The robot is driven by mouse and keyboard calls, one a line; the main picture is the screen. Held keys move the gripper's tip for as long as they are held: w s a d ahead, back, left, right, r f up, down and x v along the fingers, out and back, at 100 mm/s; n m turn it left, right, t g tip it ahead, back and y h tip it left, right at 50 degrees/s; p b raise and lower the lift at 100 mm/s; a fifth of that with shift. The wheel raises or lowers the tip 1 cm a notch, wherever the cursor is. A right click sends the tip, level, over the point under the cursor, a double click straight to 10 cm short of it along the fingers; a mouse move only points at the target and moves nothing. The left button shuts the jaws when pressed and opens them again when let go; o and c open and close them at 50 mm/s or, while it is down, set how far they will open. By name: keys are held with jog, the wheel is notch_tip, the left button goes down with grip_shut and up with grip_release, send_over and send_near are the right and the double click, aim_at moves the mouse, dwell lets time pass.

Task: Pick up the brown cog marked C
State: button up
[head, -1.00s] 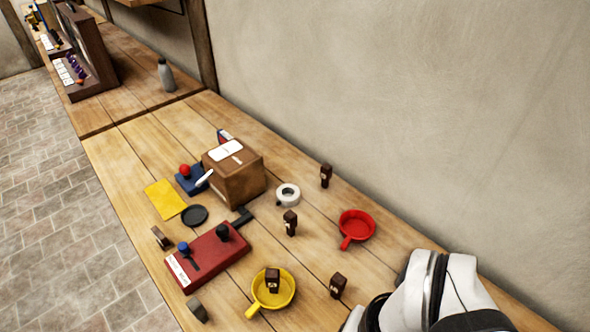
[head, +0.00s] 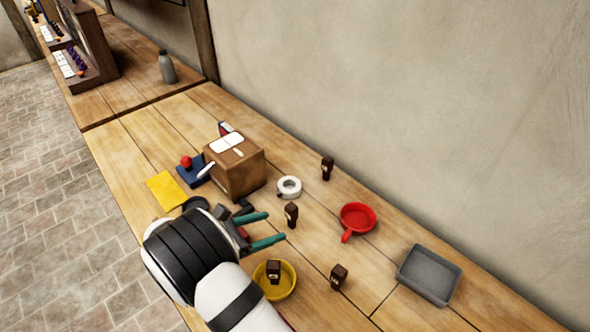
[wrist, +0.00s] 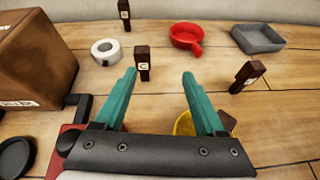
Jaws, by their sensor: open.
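Several brown cogs stand upright on the bench as dark blocks with small pale labels. The cog in front of my gripper (head: 275,226) is a brown cog (head: 291,215); in the wrist view its label seems to read C (wrist: 143,62), but it is too small to be sure. My gripper is open and empty, its teal fingers (wrist: 160,74) pointing toward that cog, which stands beyond the left fingertip. Another brown cog (head: 327,168) is farther back, one (head: 338,277) is to the right, and one (head: 273,272) is in the yellow pan (head: 289,287). Their letters are unreadable.
A brown box (head: 235,170) and white tape roll (head: 289,187) are behind my gripper. A red pan (head: 357,217) and grey tray (head: 430,275) lie to the right. A yellow sheet (head: 166,192) lies at left. My arm hides most of the red board.

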aim_at(292, 216)
jog(key=shift+w+a+f+n+t, duration=0.35)
jog(key=shift+a+f+n, duration=0.1)
jog(key=shift+f, duration=0.1)
jog(key=shift+w+a+f+n+t, duration=0.35)
jog(key=shift+f+n, duration=0.1)
jog(key=shift+f, duration=0.1)
jog(key=x, duration=1.4)
jog(key=shift+w+a+f, duration=0.15)
jog(key=shift+w+f, duration=0.05)
jog(key=shift+f, duration=0.25)
grip_shut()
